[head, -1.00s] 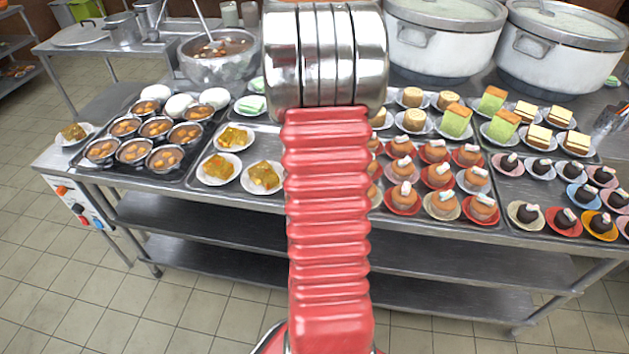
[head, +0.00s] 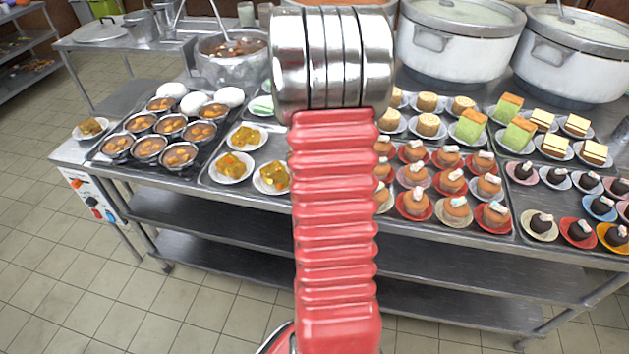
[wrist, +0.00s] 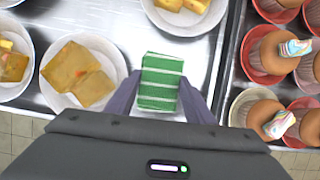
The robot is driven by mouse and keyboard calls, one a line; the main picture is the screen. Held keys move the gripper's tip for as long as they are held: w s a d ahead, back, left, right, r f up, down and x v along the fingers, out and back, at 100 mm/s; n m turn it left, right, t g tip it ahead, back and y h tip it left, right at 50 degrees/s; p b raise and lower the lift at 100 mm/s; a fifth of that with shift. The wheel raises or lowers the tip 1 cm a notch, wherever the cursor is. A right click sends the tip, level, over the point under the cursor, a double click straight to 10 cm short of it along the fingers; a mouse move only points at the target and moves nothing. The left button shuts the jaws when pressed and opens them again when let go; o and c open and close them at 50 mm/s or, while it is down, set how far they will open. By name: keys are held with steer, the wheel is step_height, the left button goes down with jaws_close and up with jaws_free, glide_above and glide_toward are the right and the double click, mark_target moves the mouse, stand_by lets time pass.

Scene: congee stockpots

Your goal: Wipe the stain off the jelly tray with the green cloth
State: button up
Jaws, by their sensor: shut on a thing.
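The green cloth (wrist: 161,82), a folded block with pale stripes, is held between the two fingers of my gripper (wrist: 160,92) in the wrist view. It is over the bare front part of the jelly tray (wrist: 206,42), and I cannot tell whether it touches the metal. The jelly tray also shows in the head view (head: 207,181), with plates of yellow jelly (head: 232,166) on it. In the wrist view a jelly plate (wrist: 112,60) is close left of the cloth and another (wrist: 187,18) is beyond it. No stain is visible. My arm hides the gripper and cloth in the head view.
Cupcakes on coloured saucers (wrist: 281,52) stand close right of my gripper, on a neighbouring tray. Metal bowls (head: 180,155) fill the tray to the left. Large white stockpots (head: 450,45) stand at the back. The bare strip of tray around the cloth is narrow.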

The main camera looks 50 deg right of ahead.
steer(key=shift+r, duration=2.75)
steer(key=shift+r, duration=0.1)
steer(key=shift+r, duration=1.4)
steer(key=shift+w, duration=0.1)
